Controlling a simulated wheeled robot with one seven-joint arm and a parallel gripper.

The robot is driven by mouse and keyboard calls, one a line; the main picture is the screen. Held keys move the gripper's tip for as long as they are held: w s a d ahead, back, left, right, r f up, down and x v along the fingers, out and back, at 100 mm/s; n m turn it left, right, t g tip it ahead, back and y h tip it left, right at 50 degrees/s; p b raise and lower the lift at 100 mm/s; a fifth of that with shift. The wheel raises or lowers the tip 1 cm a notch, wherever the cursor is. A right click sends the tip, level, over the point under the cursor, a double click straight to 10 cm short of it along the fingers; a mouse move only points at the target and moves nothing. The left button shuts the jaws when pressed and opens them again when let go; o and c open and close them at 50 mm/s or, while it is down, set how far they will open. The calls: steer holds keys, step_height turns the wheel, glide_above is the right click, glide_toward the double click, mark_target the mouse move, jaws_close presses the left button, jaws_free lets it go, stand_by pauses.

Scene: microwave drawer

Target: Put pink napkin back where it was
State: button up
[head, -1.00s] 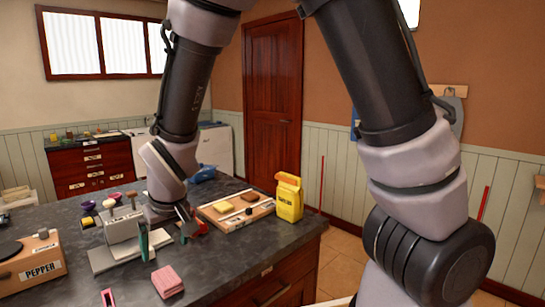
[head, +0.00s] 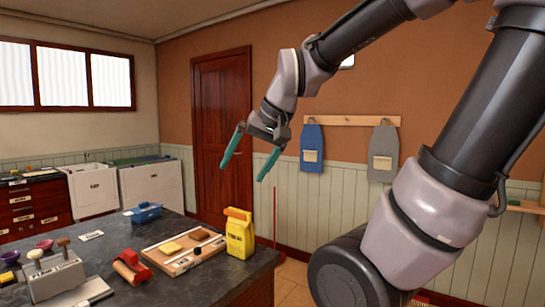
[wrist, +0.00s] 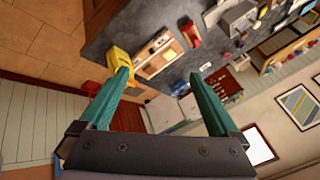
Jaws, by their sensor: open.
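My gripper (head: 244,171) is open and empty, with its two green fingers spread. In the head view it hangs in the air above and beyond the dark counter (head: 190,281), in front of the brown wall and door. The wrist view shows the open fingers (wrist: 160,77) with nothing between them. I cannot make out the pink napkin in either current view.
On the counter stand a yellow bag (head: 240,236), a wooden board (head: 183,252) with small items, a red-and-tan object (head: 131,268), a blue container (head: 144,212) and a grey block holding utensils (head: 56,278). Two aprons hang on the wall.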

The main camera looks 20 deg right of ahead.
steer(key=s+d+r+m+t+h, duration=0.1)
steer(key=s+d+r, duration=0.1)
steer(key=s+d, duration=0.2)
steer(key=shift+d+r+m+h, duration=0.15)
steer(key=shift+d+m+h, duration=0.2)
steer(key=shift+m+h, duration=0.05)
stand_by(0.9)
